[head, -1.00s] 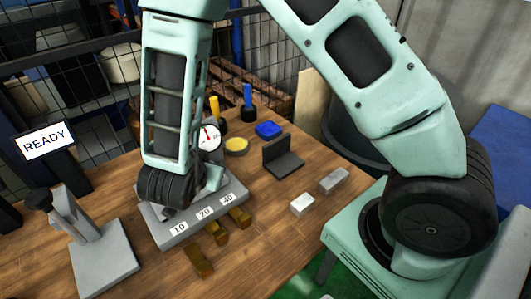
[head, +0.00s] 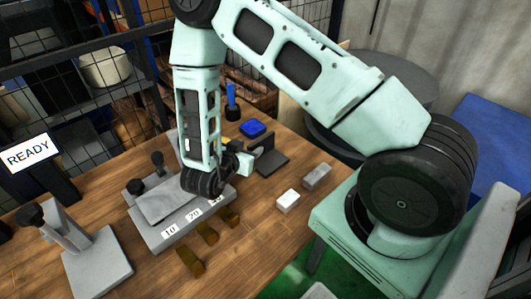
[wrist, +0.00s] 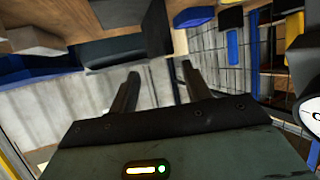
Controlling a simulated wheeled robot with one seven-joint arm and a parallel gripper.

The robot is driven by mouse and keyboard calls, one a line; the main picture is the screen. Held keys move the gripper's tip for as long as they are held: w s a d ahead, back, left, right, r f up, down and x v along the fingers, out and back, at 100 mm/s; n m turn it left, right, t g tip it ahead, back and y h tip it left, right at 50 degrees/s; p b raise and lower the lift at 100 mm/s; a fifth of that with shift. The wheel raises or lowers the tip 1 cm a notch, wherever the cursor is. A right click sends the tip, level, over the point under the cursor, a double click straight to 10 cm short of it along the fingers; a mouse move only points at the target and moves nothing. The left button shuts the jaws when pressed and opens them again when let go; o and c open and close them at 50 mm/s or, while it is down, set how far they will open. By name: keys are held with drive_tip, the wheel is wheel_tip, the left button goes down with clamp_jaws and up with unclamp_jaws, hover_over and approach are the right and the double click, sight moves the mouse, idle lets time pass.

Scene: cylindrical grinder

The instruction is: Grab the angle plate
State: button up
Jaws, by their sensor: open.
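The dark angle plate (head: 271,162) stands on the wooden table with a flat base and an upright wall. My gripper (head: 250,152) is just left of it, pointing towards its upright and partly covering that side. I see no clear contact with the plate.
A white block (head: 288,200) and a grey block (head: 316,176) lie in front of the plate. A blue box (head: 252,128) is behind it. The grey base labelled 10 and 20 (head: 158,243) sits below my wrist. A grey stand (head: 97,262) is at lower left.

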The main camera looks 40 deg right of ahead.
sight(257, 143)
drive_tip(key=shift+p+x, duration=1)
drive_tip(key=shift+x, duration=1.95)
drive_tip(key=shift+w+r, duration=0.1)
clamp_jaws()
